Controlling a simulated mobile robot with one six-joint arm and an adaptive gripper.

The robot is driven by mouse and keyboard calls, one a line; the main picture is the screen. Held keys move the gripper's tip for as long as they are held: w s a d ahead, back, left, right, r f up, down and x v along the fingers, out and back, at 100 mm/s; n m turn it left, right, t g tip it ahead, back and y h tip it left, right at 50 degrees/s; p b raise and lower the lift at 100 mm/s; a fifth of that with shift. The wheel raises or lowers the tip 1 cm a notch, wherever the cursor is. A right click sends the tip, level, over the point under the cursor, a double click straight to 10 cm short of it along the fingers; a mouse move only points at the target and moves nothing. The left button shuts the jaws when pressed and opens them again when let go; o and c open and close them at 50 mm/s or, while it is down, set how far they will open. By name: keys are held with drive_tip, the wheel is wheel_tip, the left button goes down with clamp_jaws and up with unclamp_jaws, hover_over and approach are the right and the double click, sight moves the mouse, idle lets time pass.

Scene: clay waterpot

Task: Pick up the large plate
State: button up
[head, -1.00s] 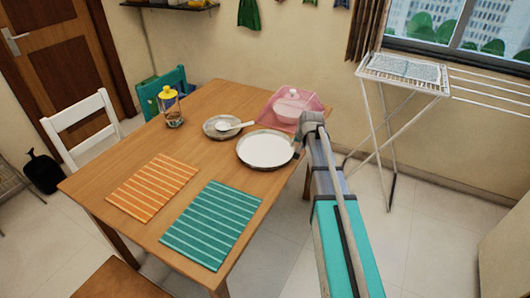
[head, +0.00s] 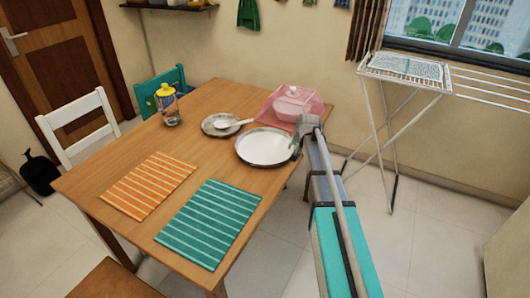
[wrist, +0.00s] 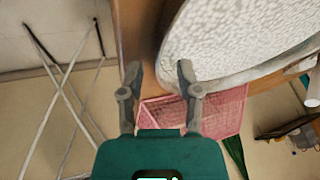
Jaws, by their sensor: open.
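The large plate (head: 264,147) is round and white with a dark rim. It lies on the wooden table near the right edge. In the wrist view the large plate (wrist: 240,40) fills the upper right, its speckled white face close to the camera. My gripper (head: 298,143) is at the plate's right edge in the head view. In the wrist view my gripper (wrist: 158,72) is open, with the right finger over the plate's rim and the left finger beyond it. I cannot tell whether either finger touches the plate.
Orange (head: 150,183) and teal (head: 208,222) placemats lie in front. A drying rack (head: 405,75) stands right.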

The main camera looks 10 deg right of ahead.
drive_tip(key=shift+f, duration=0.1)
idle(0.5)
clamp_jaws()
